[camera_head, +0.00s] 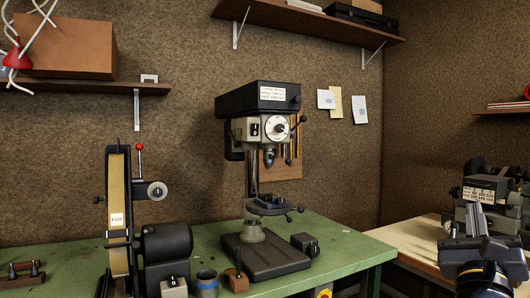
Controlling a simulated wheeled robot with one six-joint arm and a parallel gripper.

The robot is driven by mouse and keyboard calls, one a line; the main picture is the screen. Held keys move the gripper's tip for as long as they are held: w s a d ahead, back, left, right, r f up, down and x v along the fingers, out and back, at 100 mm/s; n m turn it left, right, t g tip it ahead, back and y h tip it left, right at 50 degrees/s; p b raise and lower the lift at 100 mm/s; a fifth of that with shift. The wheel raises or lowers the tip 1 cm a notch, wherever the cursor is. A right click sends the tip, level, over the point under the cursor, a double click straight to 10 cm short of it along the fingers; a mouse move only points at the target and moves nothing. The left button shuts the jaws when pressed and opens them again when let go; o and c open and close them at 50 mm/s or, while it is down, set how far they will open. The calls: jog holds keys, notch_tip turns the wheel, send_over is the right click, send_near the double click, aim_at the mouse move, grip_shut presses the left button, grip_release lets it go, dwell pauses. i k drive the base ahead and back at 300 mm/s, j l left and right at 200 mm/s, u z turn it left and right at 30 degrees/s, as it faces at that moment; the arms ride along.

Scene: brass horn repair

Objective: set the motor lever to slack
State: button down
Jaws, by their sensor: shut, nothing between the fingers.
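The drill press (259,97) stands on the green bench, with a black cover, a label and a grey head. On its head are a round dial (277,127) and a black-knobbed lever (299,121) pointing up and right. The belt grinder (118,205) at left has an upright lever with a red ball (139,147). I cannot tell which is the motor lever, and no slack marking is readable. My gripper (474,209) is at lower right, shut and empty, pointing up and away, well apart from both machines. It partly hides the machine behind it.
The green bench (340,247) is bare right of the press. A small dark block (305,243), a grey-blue cup (207,283) and a wooden holder (237,280) stand near the press. Another machine (490,187) is on the pale bench at right. Shelves (300,20) overhang the back.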

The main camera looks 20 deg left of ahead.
aim_at(237, 145)
jog(key=i+u, duration=0.1)
jog(key=u, duration=0.55)
jog(key=i+u, duration=0.3)
jog(key=i, duration=0.2)
jog(key=i+l+u, duration=0.15)
jog(key=i+u, duration=0.15)
jog(key=i, duration=0.25)
jog(key=i+l+u, duration=0.3)
jog(key=i, duration=0.15)
jog(key=i+l, duration=0.15)
jog(key=i, duration=0.15)
jog(key=i+l, duration=0.2)
jog(key=i, duration=0.1)
